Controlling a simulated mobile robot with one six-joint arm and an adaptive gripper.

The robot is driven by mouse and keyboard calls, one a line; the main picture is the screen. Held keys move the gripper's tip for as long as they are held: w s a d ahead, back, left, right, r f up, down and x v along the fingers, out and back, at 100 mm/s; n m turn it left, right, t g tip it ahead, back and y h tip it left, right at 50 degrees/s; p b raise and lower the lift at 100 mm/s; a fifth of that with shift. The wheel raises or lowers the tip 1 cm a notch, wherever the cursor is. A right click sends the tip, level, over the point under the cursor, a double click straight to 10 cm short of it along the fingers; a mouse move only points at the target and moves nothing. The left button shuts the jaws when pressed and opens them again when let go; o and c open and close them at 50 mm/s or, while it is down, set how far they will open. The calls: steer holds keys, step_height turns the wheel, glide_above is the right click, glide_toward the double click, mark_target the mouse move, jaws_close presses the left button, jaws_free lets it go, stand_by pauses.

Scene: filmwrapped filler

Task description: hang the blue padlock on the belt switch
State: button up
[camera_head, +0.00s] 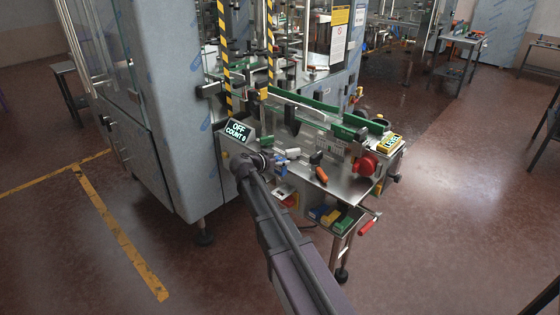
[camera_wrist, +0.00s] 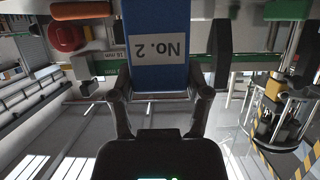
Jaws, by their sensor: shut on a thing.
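My gripper (camera_wrist: 160,90) is shut on a blue block-like body (camera_wrist: 155,15) with a white label reading "No. 2", upside down in the wrist view. It runs out of the top of that view; no shackle shows, so I cannot confirm it is the padlock. In the head view a small blue patch (camera_head: 281,171) shows at the end of my arm, over the near left part of the steel bench (camera_head: 300,182). A red round knob (camera_head: 367,165), likely the belt switch, is at the bench's right; a red knob (camera_wrist: 67,36) also shows in the wrist view, apart from the held body.
An orange-handled tool (camera_head: 321,174) lies on the bench between my gripper and the red knob. A display (camera_head: 237,130) reading "OFF COUNT 0" stands left. Blue, yellow (camera_head: 331,217) and green pieces sit below the bench. The conveyor's green rail (camera_head: 305,103) runs behind. Floor is clear at right.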

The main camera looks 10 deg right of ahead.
mark_target(280, 180)
steer(key=shift+f+b, duration=4.4)
steer(key=shift+f, duration=0.05)
steer(key=shift+f+b, duration=0.4)
steer(key=o, duration=1.3)
steer(key=shift+r, duration=0.15)
step_height(280, 180, up, 10)
steer(key=p, duration=1)
